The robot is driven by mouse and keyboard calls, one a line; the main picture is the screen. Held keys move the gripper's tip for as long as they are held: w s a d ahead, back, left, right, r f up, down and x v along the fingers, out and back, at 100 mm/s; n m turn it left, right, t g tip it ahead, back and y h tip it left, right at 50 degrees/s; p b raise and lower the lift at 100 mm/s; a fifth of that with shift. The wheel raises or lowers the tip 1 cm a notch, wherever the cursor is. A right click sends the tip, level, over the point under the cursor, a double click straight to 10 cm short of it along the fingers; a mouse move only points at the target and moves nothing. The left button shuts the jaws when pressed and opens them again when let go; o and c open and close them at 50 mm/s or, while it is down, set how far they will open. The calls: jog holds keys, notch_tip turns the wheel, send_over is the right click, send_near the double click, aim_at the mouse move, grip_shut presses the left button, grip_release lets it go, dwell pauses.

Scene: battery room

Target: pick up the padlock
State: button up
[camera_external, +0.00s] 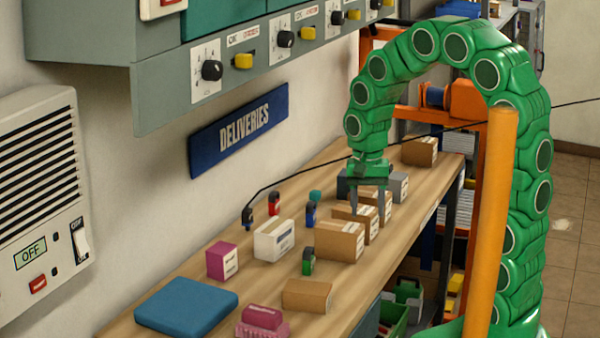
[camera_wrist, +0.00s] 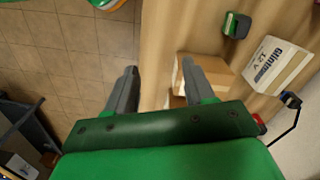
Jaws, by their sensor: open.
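No padlock stands out clearly. Several small dark-topped items stand on the wooden bench, and I cannot tell which, if any, is the padlock. They are a green one (camera_external: 308,261), a blue one (camera_external: 310,213), a red one (camera_external: 274,204) and a blue-black one (camera_external: 247,216). The green one also shows in the wrist view (camera_wrist: 236,25), beyond my fingers. My gripper (camera_external: 368,200) is open, pointing down over the cardboard boxes farther along the bench. In the wrist view my gripper (camera_wrist: 158,70) has nothing between its fingers.
Cardboard boxes (camera_external: 339,241) and a white box (camera_external: 273,241) crowd the bench middle. A pink box (camera_external: 222,260), blue pad (camera_external: 186,305) and brown box (camera_external: 307,296) lie nearer. A black cable (camera_external: 300,176) crosses above the bench. An orange post (camera_external: 490,220) stands in front.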

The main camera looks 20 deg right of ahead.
jog(key=m, duration=0.2)
send_over(308, 248)
jog(key=shift+t, duration=0.3)
jog(key=f, duration=0.6)
jog(key=shift+d, duration=0.25)
jog(key=shift+a+f, duration=0.15)
jog(key=shift+f, duration=0.25)
jog(key=shift+w+f, duration=0.1)
jog(key=shift+f, duration=3.5)
jog(key=shift+c, duration=0.3)
grip_shut()
